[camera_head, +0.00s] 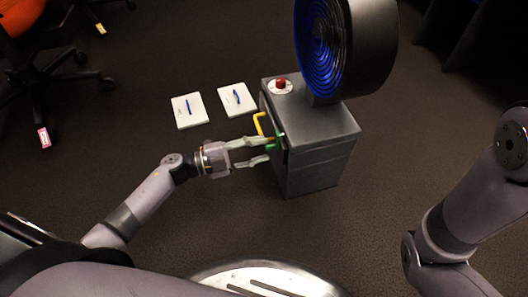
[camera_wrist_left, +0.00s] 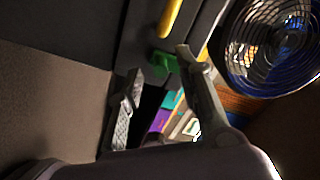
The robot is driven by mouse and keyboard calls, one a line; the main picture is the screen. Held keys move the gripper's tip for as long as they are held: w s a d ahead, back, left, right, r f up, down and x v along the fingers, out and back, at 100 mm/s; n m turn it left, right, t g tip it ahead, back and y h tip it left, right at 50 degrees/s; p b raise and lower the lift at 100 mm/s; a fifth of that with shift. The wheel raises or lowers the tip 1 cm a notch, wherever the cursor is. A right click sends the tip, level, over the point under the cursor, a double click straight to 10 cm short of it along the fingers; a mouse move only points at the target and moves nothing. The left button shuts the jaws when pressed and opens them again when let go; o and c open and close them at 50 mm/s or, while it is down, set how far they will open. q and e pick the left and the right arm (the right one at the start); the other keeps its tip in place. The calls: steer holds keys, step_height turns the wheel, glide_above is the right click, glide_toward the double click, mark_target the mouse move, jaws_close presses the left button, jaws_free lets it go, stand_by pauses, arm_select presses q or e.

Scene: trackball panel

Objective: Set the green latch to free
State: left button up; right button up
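The green latch (camera_head: 271,147) is on the side of a dark grey cabinet (camera_head: 318,142), just below a yellow handle (camera_head: 259,123). In the left wrist view the green latch (camera_wrist_left: 165,63) lies between the fingertips, close to the upper right finger. The yellow handle (camera_wrist_left: 171,18) is above it. My left gripper (camera_head: 269,150) reaches in from the left at the cabinet's side, its two fingers apart around the latch. I cannot tell if either finger touches it. The fingers partly hide the latch in the head view. My right arm shows at the right, but its gripper is out of view.
A large round black and blue fan-like unit (camera_head: 345,48) stands on the cabinet, with a red button (camera_head: 281,84) beside it. Two white pads with blue marks (camera_head: 189,110) (camera_head: 237,99) lie on the floor behind my gripper. Black chair bases (camera_head: 62,85) stand at far left.

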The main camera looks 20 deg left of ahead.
arm_select(q)
steer(key=shift+x, duration=0.95)
steer(key=shift+c, duration=0.2)
jaws_close()
